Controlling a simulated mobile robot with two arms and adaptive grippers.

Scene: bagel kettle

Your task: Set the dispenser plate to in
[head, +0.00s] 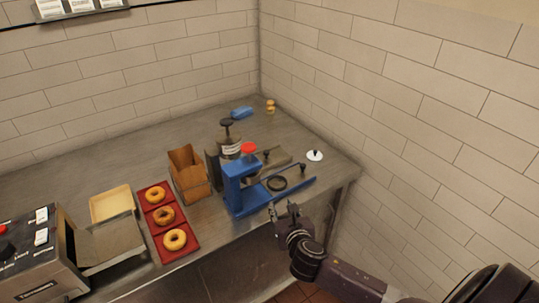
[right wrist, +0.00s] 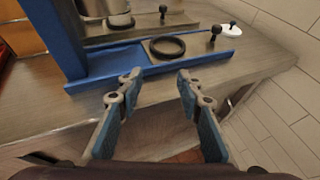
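The blue dispenser (head: 238,188) stands near the counter's front edge, with a red knob on top. A grey plate carrying a black ring (head: 277,184) lies on its low blue base, right of the upright; it also shows in the right wrist view (right wrist: 190,43). A rod with a black knob (head: 302,168) is at the plate's right end; the knob also shows in the right wrist view (right wrist: 215,31). My right gripper (head: 285,209) is open and empty in front of the base, its fingertips (right wrist: 158,78) apart from the plate and knob. My left gripper is out of view.
Behind the dispenser are a grey flat piece with another black knob (head: 266,153) and a metal canister (head: 230,146). A white disc (head: 315,155) lies to the right. A brown box (head: 189,174) and red tray (head: 174,238) with bagels are left. Brick walls bound the counter.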

